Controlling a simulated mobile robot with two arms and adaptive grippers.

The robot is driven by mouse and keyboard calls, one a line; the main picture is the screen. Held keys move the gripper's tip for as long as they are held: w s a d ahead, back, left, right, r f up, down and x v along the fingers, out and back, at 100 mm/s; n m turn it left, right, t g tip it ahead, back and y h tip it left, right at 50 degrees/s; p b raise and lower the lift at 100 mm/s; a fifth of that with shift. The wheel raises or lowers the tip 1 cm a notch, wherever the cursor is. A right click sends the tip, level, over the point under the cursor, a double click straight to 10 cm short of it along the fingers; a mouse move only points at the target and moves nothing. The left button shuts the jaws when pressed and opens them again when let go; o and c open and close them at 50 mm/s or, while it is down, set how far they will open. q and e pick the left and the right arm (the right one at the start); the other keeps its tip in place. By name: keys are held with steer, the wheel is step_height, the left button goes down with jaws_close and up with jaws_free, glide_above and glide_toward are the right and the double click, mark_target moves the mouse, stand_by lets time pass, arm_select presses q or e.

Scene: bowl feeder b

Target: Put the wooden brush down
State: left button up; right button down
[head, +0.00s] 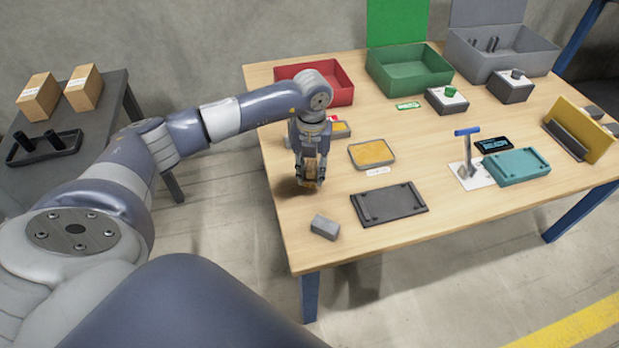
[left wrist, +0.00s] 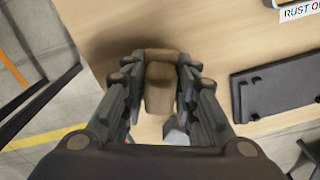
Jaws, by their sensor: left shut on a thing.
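My left gripper (head: 311,184) is over the left part of the wooden table (head: 420,240), pointing down. It is shut on the wooden brush (left wrist: 160,88), a brown block between the two fingers in the left wrist view. In the head view only a small part of the brush shows between the fingertips. The brush is close to the tabletop; I cannot tell whether it touches. My right gripper is not in view.
A grey block (head: 325,227) lies near the front left corner. A dark tray (head: 389,204) and a tray with a yellow pad (head: 371,153) lie right of the gripper. Red (head: 337,88), green (head: 410,72) and grey (head: 500,52) bins stand at the back.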

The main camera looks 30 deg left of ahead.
mark_target(310, 179)
arm_select(q)
steer(key=shift+w+a, duration=0.15)
steer(key=shift+a, duration=0.2)
steer(key=shift+f, duration=0.15)
step_height(310, 179, down, 3)
steer(key=shift+f, duration=0.25)
steer(key=o, duration=0.8)
steer(key=shift+o, duration=0.6)
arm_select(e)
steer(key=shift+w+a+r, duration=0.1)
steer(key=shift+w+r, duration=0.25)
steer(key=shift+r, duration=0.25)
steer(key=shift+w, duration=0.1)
